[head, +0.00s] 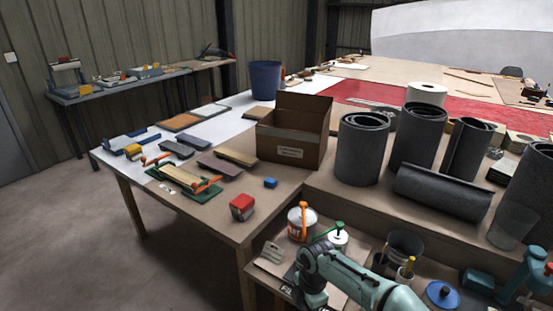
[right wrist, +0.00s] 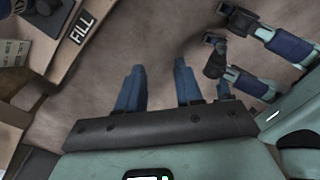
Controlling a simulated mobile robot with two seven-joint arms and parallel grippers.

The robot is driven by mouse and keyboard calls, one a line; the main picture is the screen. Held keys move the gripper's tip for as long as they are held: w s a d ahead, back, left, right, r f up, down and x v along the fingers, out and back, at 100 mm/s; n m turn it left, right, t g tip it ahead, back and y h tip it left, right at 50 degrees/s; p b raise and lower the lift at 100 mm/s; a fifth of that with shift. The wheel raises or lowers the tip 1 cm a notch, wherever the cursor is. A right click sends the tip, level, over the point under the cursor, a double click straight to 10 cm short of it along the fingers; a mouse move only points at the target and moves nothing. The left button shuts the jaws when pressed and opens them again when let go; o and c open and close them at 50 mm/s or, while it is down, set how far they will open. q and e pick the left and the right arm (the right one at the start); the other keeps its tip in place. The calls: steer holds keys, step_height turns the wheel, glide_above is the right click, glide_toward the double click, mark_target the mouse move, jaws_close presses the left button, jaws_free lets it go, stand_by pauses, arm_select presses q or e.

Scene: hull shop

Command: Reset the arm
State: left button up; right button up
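My right gripper (right wrist: 160,66) shows in the right wrist view with its two blue fingers apart. It is open, with nothing between the fingers. In the head view, teal arm links of mine reach in at the bottom, in front of the lower bench; no gripper fingers can be made out there. My left gripper cannot be made out in either view.
A table (head: 223,222) carries a cardboard box (head: 291,148), a red block (head: 242,207) and sanding tools. Dark rolls (head: 363,150) stand at right. A lower bench holds an orange-handled tub (head: 301,222) and cups. A FILL label (right wrist: 82,26) is at upper left of the wrist view.

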steer(key=s+f+m+g+y+p, duration=0.1)
steer(key=s+f+m+y+p, duration=0.35)
steer(key=s+f+m, duration=0.8)
arm_select(q)
step_height(320, 180, up, 12)
steer(key=g+p, duration=0.1)
steer(key=p, duration=0.6)
steer(key=shift+w+d+r+p, duration=0.15)
steer(key=shift+d+p, duration=0.15)
arm_select(e)
steer(key=s+d+f+m+h, duration=0.1)
steer(key=s+d+f+m, duration=0.1)
steer(key=s+m, duration=0.5)
steer(key=s+d+f+m, duration=0.2)
steer(key=s+m, duration=0.5)
steer(key=s, duration=0.4)
steer(key=shift+s+d+h, duration=0.3)
steer(key=shift+s+h, duration=0.05)
steer(key=shift+s, duration=0.05)
arm_select(q)
steer(key=shift+w, duration=0.1)
arm_select(e)
steer(key=shift+r, duration=0.1)
